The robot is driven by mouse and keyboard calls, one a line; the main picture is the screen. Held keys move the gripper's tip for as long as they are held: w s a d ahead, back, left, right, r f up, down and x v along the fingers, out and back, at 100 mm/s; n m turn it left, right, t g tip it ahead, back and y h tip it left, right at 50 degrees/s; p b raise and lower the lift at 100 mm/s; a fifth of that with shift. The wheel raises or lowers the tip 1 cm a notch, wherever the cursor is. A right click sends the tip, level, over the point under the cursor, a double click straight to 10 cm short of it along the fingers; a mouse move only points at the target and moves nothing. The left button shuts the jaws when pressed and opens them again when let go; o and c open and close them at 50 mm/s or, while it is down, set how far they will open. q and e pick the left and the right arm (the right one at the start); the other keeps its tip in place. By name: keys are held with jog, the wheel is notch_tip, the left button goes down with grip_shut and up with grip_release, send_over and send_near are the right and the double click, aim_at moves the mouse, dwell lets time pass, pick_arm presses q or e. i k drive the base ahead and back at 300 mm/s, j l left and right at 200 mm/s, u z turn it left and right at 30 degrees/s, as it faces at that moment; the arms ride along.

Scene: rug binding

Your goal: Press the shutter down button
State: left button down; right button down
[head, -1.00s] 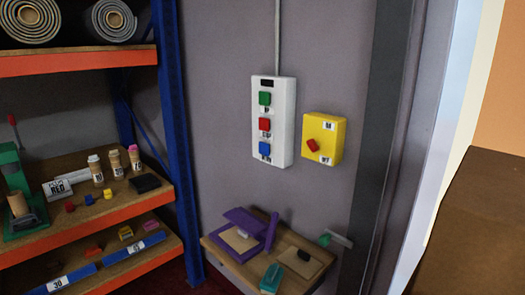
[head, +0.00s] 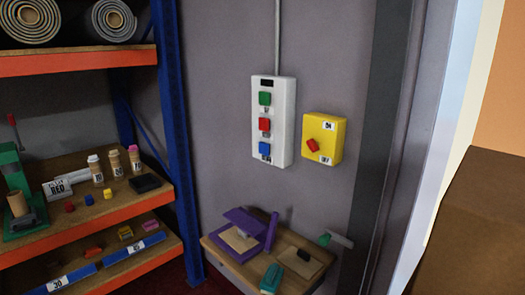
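A white control box (head: 286,122) is fixed to the grey wall. It carries a green button (head: 265,98) at the top, a red button (head: 264,124) in the middle and a blue button (head: 264,148) at the bottom. Small dark labels sit beside the buttons, too small to read, so I cannot tell which one is the shutter down button. Neither of my grippers shows in the head view.
A yellow box (head: 335,126) with a red knob (head: 312,145) hangs right of the control box. Below is a small wooden table (head: 227,258) with purple and green tools. A blue-and-orange shelf (head: 90,224) stands left; a brown surface (head: 480,230) is at right.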

aim_at(264, 149)
jog(key=i+j, duration=0.25)
jog(key=i+j+z, duration=0.15)
jog(key=j, duration=0.3)
jog(key=i+j, duration=0.35)
jog(key=i+j+z, duration=0.15)
jog(key=j, duration=0.25)
jog(key=i+j, duration=0.3)
jog(key=j+z, duration=0.05)
jog(key=j, duration=0.05)
